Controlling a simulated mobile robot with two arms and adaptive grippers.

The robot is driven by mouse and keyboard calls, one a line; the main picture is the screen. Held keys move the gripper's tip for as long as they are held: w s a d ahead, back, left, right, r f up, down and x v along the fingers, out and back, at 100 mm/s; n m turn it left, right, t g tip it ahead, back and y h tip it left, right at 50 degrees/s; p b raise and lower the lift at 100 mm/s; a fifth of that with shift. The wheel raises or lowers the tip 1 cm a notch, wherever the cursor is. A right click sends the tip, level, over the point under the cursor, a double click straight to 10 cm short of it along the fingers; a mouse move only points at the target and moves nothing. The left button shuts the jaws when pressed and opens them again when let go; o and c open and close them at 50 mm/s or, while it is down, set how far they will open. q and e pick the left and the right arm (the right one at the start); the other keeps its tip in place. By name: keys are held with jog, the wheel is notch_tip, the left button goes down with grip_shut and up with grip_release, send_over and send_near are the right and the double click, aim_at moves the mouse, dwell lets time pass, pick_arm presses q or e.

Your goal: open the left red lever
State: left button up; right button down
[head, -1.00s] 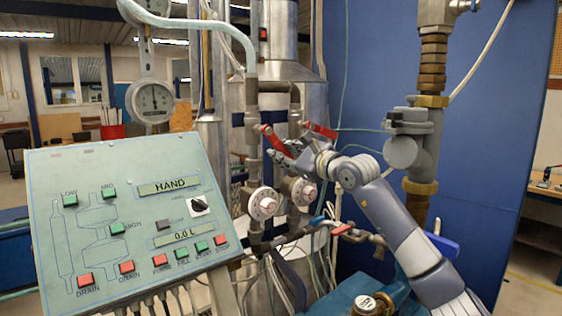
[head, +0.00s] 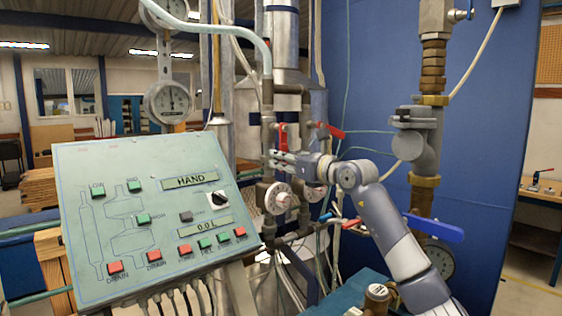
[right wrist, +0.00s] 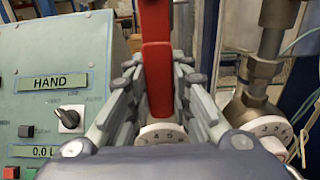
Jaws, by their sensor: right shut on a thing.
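The left red lever (head: 282,137) is on the left pipe, above the left white dial (head: 278,198). It looks roughly upright in the head view. My right gripper (head: 283,159) is at its lower part. In the right wrist view the red lever (right wrist: 157,80) stands between the two grey fingers of my gripper (right wrist: 158,100), which are closed around it. My left gripper is not in view.
A second red lever (head: 331,130) sits just right on the neighbouring pipe. The control panel (head: 100,190) stands at left, close to the pipes. A thick pipe with a valve (head: 415,145) and a blue handle (head: 435,228) are to the right.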

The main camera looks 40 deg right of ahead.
jog(key=shift+a+f, duration=0.1)
jog(key=shift+a, duration=0.05)
dwell(0.3)
jog(key=c, duration=1.4)
grip_release()
jog(key=shift+s, duration=0.25)
jog(key=s, duration=0.7)
jog(key=s+d, duration=0.1)
jog(key=s, duration=0.3)
jog(key=shift+s, duration=0.2)
